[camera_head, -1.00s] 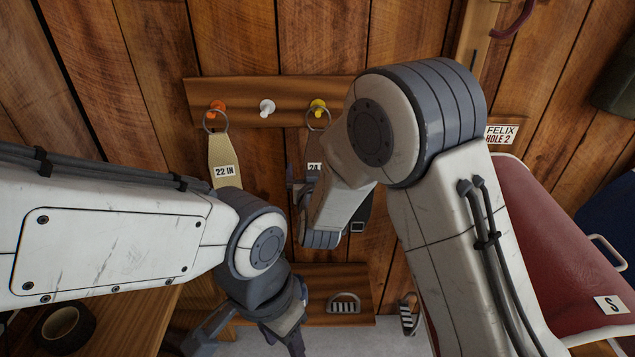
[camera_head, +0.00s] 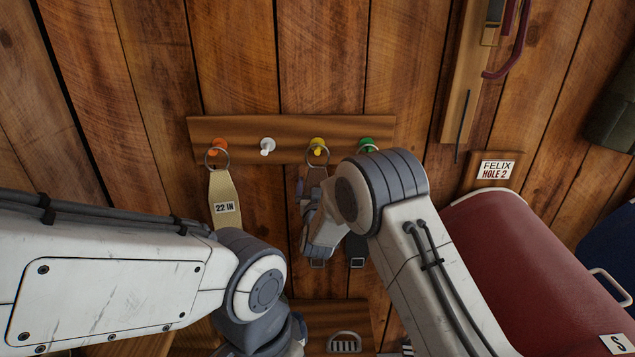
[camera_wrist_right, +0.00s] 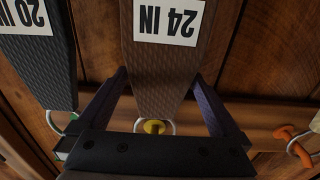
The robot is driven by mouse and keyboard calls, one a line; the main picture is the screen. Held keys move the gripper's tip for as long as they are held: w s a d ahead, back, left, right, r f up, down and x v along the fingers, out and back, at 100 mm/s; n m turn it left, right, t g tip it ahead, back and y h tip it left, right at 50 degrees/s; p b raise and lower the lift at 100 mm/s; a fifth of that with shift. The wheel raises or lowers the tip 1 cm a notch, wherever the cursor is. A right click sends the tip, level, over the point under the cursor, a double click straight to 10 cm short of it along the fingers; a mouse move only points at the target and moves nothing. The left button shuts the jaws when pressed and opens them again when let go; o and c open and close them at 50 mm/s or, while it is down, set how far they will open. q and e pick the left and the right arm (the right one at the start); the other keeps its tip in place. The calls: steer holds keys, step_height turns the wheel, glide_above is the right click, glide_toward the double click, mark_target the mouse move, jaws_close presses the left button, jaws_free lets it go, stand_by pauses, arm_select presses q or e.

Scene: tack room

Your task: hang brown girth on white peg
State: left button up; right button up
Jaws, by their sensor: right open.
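The brown girth (camera_wrist_right: 165,70), labelled 24 IN, hangs by its metal ring from the yellow peg (camera_head: 318,145). In the head view my right arm hides most of it. The white peg (camera_head: 267,145), left of the yellow one, is bare. My right gripper (camera_head: 306,190) is at the brown girth below its ring. In the right wrist view the gripper (camera_wrist_right: 160,80) is open, with one finger on each side of the strap; contact cannot be told. My left arm crosses the lower left of the head view, its gripper out of frame.
A cream girth (camera_head: 222,190), labelled 22 IN, hangs on the orange peg (camera_head: 218,146). A black girth (camera_wrist_right: 38,70), labelled 20 IN, hangs close beside the brown one on the green peg (camera_head: 366,145). A red padded rack (camera_head: 535,260) stands at right.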

steer(key=shift+w, duration=0.15)
steer(key=c, duration=1.5)
steer(key=shift+r+p, duration=0.3)
steer(key=shift+r, duration=0.55)
steer(key=s+b, duration=0.1)
steer(key=s, duration=0.9)
